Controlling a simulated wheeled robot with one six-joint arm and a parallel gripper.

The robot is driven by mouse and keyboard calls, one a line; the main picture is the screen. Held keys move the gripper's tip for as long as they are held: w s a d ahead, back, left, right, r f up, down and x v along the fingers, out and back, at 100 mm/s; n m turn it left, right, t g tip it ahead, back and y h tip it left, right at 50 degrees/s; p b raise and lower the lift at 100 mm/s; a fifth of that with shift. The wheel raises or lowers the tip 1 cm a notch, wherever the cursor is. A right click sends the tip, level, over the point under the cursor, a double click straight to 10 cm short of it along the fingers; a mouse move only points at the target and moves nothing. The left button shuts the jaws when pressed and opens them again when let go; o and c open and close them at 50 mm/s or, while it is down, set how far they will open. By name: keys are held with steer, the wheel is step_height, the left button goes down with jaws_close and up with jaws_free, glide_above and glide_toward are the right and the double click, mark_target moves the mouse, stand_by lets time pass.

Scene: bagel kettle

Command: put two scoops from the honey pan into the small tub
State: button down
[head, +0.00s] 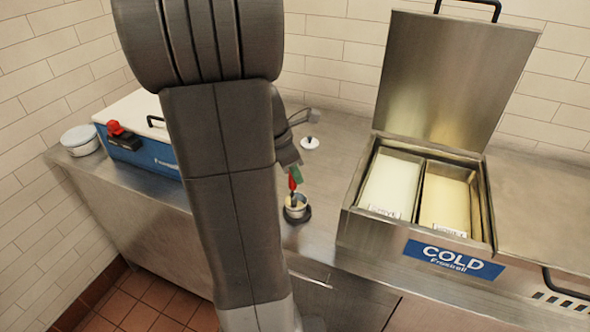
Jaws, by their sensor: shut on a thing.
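My gripper (297,166) shows just right of my arm, partly hidden by it. It is shut on a scoop (292,184) with a red part below a green part. The scoop points down over the small tub (297,211), its low end at or in the tub's mouth; I cannot tell whether it touches. Something yellowish shows in the tub, which stands on a dark round base. In the open cold well, a pan with yellow contents, likely the honey pan (447,200), sits right of a pan with paler contents (391,184).
The cold unit's raised lid (452,85) stands behind the pans. A small white lid (309,142) lies on the counter behind the tub. A blue box (146,150) with a white top and a round lidded container (82,140) stand at left.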

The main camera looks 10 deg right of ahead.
steer(key=shift+a, duration=0.3)
stand_by(0.5)
steer(key=shift+d+p, duration=0.4)
steer(key=shift+d, duration=0.2)
stand_by(0.6)
steer(key=shift+r+p, duration=4)
steer(key=shift+r, duration=0.55)
steer(key=shift+f, duration=0.15)
